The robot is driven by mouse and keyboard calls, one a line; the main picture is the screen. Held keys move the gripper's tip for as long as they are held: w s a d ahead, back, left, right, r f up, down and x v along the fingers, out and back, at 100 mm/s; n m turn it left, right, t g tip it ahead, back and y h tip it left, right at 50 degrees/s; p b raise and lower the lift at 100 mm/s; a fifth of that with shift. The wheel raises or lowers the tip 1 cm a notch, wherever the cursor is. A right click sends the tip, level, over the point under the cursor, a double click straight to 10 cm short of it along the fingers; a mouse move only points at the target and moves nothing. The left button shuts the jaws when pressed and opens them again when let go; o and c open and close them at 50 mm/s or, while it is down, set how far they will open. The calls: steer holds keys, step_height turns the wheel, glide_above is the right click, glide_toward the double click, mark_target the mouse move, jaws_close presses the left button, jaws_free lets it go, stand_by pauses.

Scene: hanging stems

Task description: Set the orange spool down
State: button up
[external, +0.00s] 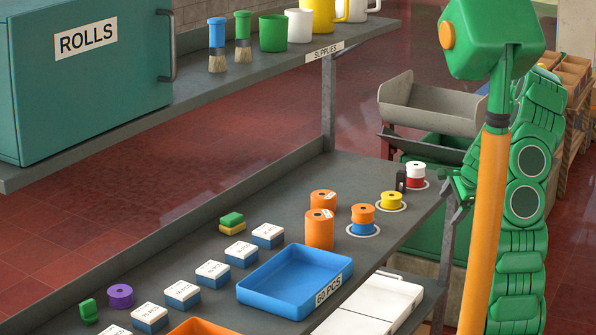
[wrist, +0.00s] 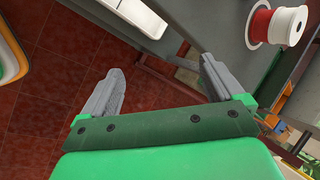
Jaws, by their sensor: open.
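The orange spool (external: 362,213) sits on top of a blue spool (external: 362,228), and the pair stands inside a white ring on the grey table. My gripper (wrist: 162,75) is open and empty in the wrist view, with red floor and a table edge behind its fingers. A yellow spool (external: 391,200) stands in another ring. A white spool (external: 415,167) on a red spool (external: 415,182) stands in a third; this stack also shows top right in the wrist view.
Two larger orange rolls (external: 319,230) stand left of the spool stack. A blue tray (external: 294,280) and several small boxes (external: 212,273) lie nearer the front left. A supply shelf (external: 290,62) with cups and brushes runs above the table's back.

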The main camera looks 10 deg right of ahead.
steer(key=s+a+r+m+g+y, duration=0.1)
steer(key=a+y, duration=0.2)
steer(key=a, duration=0.3)
steer(key=s+a+r+m+y, duration=0.1)
steer(key=s+a+m+y, duration=0.1)
steer(key=a, duration=0.4)
steer(key=m+y, duration=0.2)
steer(key=y, duration=0.4)
glide_toward(368, 209)
steer(key=w+a+r, duration=0.1)
steer(key=a+r, duration=0.2)
steer(key=r, duration=0.1)
step_height(368, 209, down, 5)
steer(key=shift+w+a+r, duration=0.1)
steer(key=shift+w+a, duration=0.05)
steer(key=shift+f+x, duration=0.15)
steer(key=shift+x, duration=1.75)
steer(key=shift+f+x, duration=0.15)
steer(key=shift+x, duration=1.75)
steer(key=shift+w, duration=0.1)
steer(key=c, duration=1.2)
steer(key=shift+o, duration=0.2)
